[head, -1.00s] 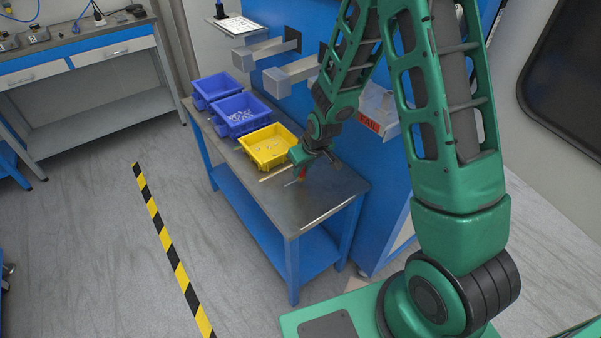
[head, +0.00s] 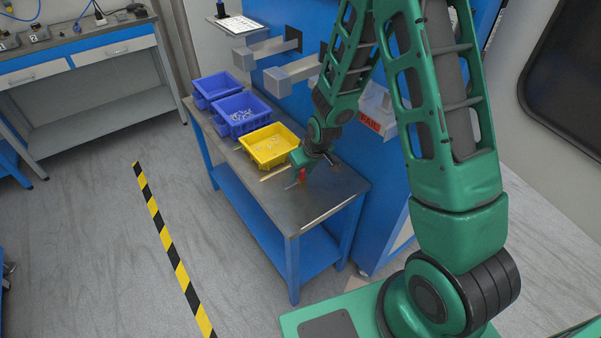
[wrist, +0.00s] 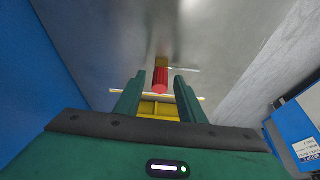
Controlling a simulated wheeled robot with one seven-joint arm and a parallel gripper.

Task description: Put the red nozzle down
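The red nozzle (wrist: 160,80) shows in the wrist view just beyond my fingertips, with a brownish-yellow end piece. In the head view the red nozzle (head: 302,175) is a small red spot at the grey table top (head: 318,204), directly below my gripper. My gripper (wrist: 157,84) has its two green fingers spread apart, with clear gaps on both sides of the nozzle. In the head view my gripper (head: 299,170) is low over the table, right of the yellow bin. I cannot tell whether the nozzle fully rests on the surface.
A thin light strip (head: 276,174) lies near the yellow bin. A box labelled FAIL (head: 369,121) is behind my arm. The table's front right is clear.

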